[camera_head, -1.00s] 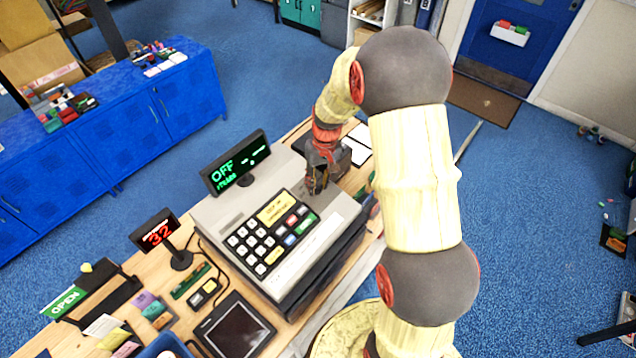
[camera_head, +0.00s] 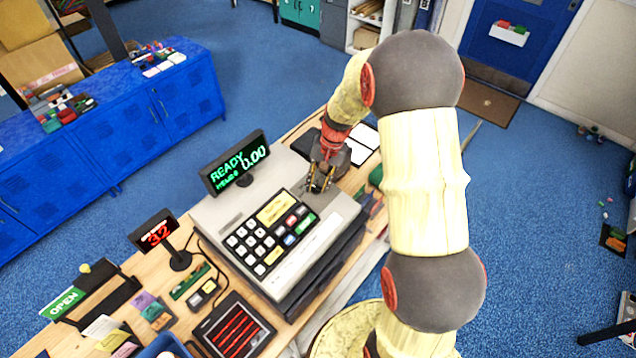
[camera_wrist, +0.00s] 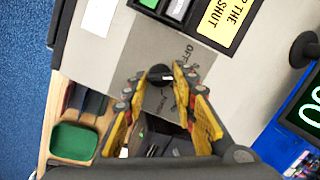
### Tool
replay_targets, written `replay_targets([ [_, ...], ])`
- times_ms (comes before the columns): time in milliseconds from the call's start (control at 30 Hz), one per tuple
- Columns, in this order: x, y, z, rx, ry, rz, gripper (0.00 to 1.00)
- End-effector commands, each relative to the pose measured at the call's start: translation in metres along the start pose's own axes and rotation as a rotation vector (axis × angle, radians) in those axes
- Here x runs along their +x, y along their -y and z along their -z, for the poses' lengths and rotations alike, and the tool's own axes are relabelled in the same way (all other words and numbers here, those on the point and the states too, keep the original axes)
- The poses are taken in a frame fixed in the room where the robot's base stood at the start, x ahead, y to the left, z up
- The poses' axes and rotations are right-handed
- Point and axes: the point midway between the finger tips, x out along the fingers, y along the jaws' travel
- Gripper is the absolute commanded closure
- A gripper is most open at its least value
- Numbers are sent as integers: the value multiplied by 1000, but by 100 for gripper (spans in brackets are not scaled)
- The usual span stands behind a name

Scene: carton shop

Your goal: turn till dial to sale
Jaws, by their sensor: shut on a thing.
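The till (camera_head: 335,212) stands on the wooden counter, with its keypad facing the near side. Its green display (camera_head: 238,163) reads READY and 0.00. In the wrist view, the till dial (camera_wrist: 160,74) is a small black knob on a grey plate, with the word OFF printed beside it. My gripper (camera_wrist: 155,80) has its two yellow-and-black fingers on either side of the dial, shut on it. In the head view, my gripper (camera_head: 318,188) points down at the till top beyond the keypad, and the dial is hidden there. The SALE mark cannot be made out.
A red-lit number display (camera_head: 156,231) and a tablet (camera_head: 235,325) with red lines stand left of the till. A green tray (camera_wrist: 74,142) lies near the counter edge. A blue cabinet (camera_head: 150,115) stands across the floor.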

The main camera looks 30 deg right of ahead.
Motion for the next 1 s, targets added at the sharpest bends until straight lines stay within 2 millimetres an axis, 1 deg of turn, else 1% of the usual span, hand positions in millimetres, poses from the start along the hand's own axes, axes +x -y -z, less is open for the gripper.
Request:
replay_targets([
  [100, 0, 0, 0, 54, -1, 11, 98],
  [300, 0, -1, 0, 107, 0, 20, 98],
  [767, 0, -1, 0, 122, 0, 24, 98],
  [800, 0, -1, 0, 122, 0, 24, 72],
  [1000, 0, -1, 0, 122, 0, 23, 61],
])
